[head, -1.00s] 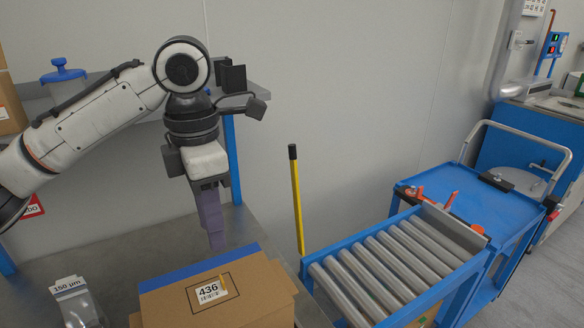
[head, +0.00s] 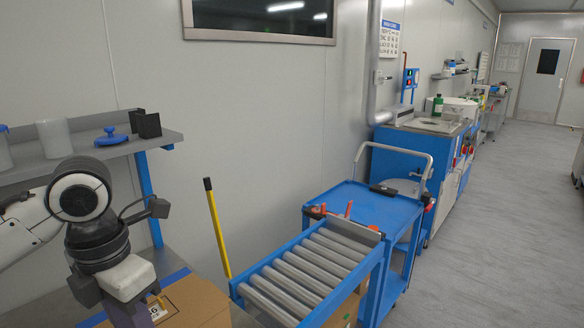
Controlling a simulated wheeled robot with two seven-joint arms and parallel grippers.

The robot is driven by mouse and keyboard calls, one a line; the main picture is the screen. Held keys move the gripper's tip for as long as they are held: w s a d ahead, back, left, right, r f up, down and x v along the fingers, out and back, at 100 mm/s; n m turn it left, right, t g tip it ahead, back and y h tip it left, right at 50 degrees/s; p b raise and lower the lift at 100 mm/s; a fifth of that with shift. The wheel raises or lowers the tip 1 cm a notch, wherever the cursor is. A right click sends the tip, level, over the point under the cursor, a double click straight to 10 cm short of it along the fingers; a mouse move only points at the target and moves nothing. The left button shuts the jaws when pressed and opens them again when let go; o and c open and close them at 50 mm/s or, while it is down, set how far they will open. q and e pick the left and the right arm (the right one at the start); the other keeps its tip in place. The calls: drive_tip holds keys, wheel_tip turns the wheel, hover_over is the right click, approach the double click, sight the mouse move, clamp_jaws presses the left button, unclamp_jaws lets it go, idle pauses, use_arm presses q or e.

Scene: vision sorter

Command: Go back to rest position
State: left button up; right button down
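My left arm comes in at the lower left of the head view. Its wrist hangs down in front of the cardboard box (head: 200,304). Only the upper part of my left gripper (head: 134,315) shows at the bottom edge. Its fingertips are out of the frame, so I cannot tell whether it is open or shut. The box sits on the bench, partly hidden behind the gripper. My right gripper is not in view.
A blue roller conveyor (head: 310,268) stands right of the box, with a blue cart (head: 370,208) behind it. A yellow pole (head: 217,228) leans near the wall. A shelf (head: 95,153) holds containers and a blue lid (head: 111,137). Free floor (head: 500,190) lies at the right.

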use_arm(q)
drive_tip(key=s+d+f+n+t+h, duration=0.1)
drive_tip(key=s+d+f+n+h, duration=0.15)
drive_tip(key=d+f+n, duration=0.5)
drive_tip(key=s+d+f+n+t+h, duration=0.1)
drive_tip(key=s+d+f+n, duration=0.35)
drive_tip(key=f+n, duration=0.45)
drive_tip(key=s+a+f+n+y, duration=0.1)
drive_tip(key=s+a+f+n, duration=0.25)
drive_tip(key=n, duration=0.45)
drive_tip(key=s+a+f+n+t+y, duration=0.1)
drive_tip(key=s+a+f+n, duration=0.1)
drive_tip(key=s+a+n, duration=0.45)
drive_tip(key=s+a+f+n+y, duration=0.1)
drive_tip(key=s+f+n+y, duration=0.1)
drive_tip(key=n, duration=0.7)
drive_tip(key=w+d+f+t+h, duration=0.1)
drive_tip(key=w+d+f+t, duration=0.1)
drive_tip(key=f, duration=0.4)
drive_tip(key=w+d+f+t+h, duration=0.1)
drive_tip(key=w+d+f+t, duration=0.1)
drive_tip(key=f, duration=0.4)
drive_tip(key=shift+d+f+m+t+h, duration=0.15)
drive_tip(key=shift+d+m+t+h, duration=0.2)
drive_tip(key=shift+d+t, duration=0.25)
